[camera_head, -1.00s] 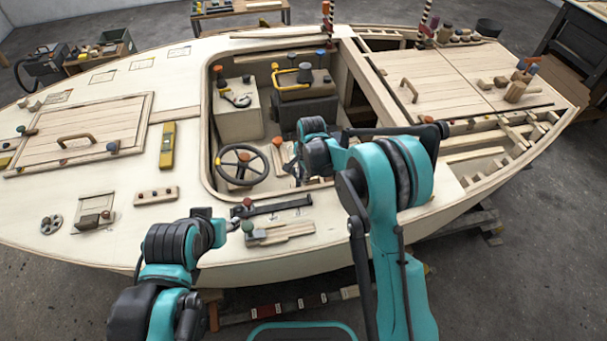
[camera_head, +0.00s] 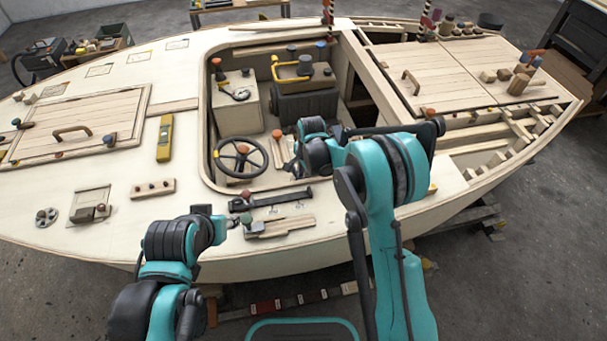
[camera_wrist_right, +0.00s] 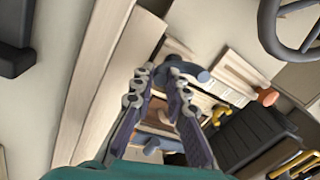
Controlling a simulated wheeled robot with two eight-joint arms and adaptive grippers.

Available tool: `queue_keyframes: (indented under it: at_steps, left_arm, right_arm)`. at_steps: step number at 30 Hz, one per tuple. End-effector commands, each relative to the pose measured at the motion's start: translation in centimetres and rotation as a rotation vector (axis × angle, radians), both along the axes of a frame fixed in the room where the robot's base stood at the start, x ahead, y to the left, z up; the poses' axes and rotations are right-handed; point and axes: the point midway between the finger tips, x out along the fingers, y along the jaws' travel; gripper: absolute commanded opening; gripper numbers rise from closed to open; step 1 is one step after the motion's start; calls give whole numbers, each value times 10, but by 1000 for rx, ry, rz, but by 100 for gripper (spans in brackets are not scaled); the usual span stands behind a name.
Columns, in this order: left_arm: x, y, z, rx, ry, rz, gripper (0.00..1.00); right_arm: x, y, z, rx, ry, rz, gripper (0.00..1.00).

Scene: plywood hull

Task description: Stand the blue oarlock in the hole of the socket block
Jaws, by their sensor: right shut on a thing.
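My right gripper (camera_wrist_right: 158,80) shows in the right wrist view with both fingers close around a blue-grey curved piece (camera_wrist_right: 188,70), which looks like the blue oarlock. The fingers hide part of it, and its exact tilt is hard to read. In the head view my right arm reaches over the cockpit edge, and its gripper is mostly hidden behind the arm's own links. I cannot tell surely which block is the socket block; a wooden block with coloured pieces (camera_head: 519,84) stands on the right deck.
The steering wheel (camera_head: 240,157) and a black box seat (camera_head: 305,103) are in the cockpit. A yellow level (camera_head: 165,138) lies on the left deck. A dark bar tool (camera_head: 270,200) and a wooden piece (camera_head: 282,227) lie on the near deck. Bare deck lies between them.

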Motion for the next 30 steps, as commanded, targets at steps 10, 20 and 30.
queue_keyframes:
  at_steps: [10,20,30]
  left_arm:
    - [0,0,0,0,0,0,43]
    - [0,0,0,0,0,0,43]
    - [0,0,0,0,0,0,43]
  right_arm:
    - [0,0,0,0,0,0,38]
    - [-4,-2,29,0,0,0,38]
    - [-14,-8,98,0,0,0,38]
